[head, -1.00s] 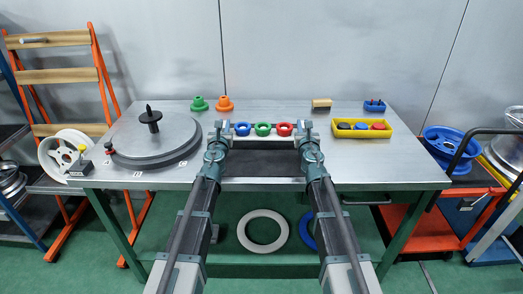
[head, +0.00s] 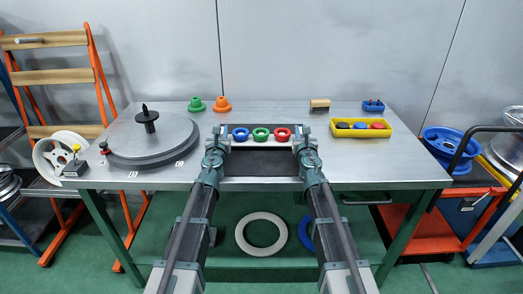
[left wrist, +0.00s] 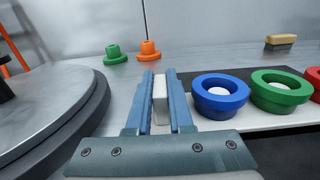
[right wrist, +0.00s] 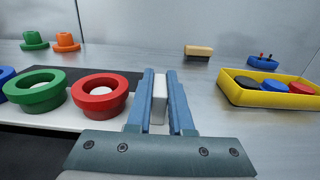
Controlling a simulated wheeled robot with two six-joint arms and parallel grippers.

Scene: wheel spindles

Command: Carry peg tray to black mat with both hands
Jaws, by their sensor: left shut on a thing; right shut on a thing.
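The peg tray is white and shows in the left wrist view (left wrist: 262,123) and the right wrist view (right wrist: 68,124). It carries a blue ring (head: 240,134), a green ring (head: 260,134) and a red ring (head: 282,134) in a row, with white peg tops inside. My left gripper (head: 219,133) is shut on the tray's white left handle (left wrist: 160,100). My right gripper (head: 302,133) is shut on the right handle (right wrist: 160,100). The black mat (head: 262,163) shows in front of and behind the tray; I cannot tell whether the tray touches it.
A grey turntable (head: 150,142) stands at left. A yellow bin (head: 362,129), a brush (head: 320,105) and a small blue holder (head: 373,106) are at right. The tabletop between the bin and front edge is clear.

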